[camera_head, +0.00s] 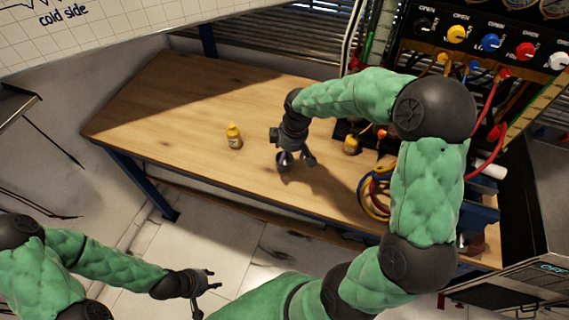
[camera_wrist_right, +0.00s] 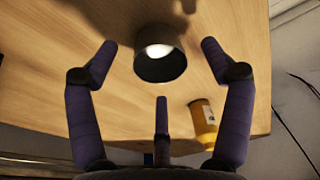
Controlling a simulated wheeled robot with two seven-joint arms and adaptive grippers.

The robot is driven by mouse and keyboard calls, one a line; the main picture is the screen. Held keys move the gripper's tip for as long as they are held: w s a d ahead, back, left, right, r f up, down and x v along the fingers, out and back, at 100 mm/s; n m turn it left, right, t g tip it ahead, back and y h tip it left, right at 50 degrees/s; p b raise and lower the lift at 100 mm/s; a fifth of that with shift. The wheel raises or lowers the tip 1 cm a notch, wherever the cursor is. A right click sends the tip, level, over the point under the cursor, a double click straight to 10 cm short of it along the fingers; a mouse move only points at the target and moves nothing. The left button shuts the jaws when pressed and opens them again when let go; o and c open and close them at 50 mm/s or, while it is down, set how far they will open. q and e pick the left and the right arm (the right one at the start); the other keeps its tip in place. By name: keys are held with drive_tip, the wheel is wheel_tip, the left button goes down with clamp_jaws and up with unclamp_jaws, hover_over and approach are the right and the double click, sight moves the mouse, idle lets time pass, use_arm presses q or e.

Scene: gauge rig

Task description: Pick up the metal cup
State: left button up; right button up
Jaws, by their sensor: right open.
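The metal cup (camera_head: 284,160) stands on the wooden table (camera_head: 190,90), partly hidden by my right gripper (camera_head: 293,157) in the head view. In the right wrist view the dark, round cup (camera_wrist_right: 160,66) lies ahead of the spread fingers of my right gripper (camera_wrist_right: 158,75), between the outer two and apart from them. That gripper is open and empty. My left gripper (camera_head: 209,281) is low at the lower left, off the table, over the floor, with its fingers apart and nothing visible between them.
A yellow bottle (camera_head: 234,137) stands left of the cup; it also shows in the right wrist view (camera_wrist_right: 205,122). A gauge panel with coloured knobs (camera_head: 490,42) is at the upper right. Coiled hoses (camera_head: 374,195) lie at the table's right. The table's left part is clear.

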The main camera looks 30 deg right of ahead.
sight(286, 181)
drive_tip(key=f, duration=0.2)
drive_tip(key=w+f+b, duration=0.1)
drive_tip(key=f, duration=0.1)
drive_tip(key=shift+a+b, duration=0.15)
drive_tip(key=shift+b, duration=0.15)
drive_tip(key=shift+r, duration=0.1)
drive_tip(key=c, duration=1.3)
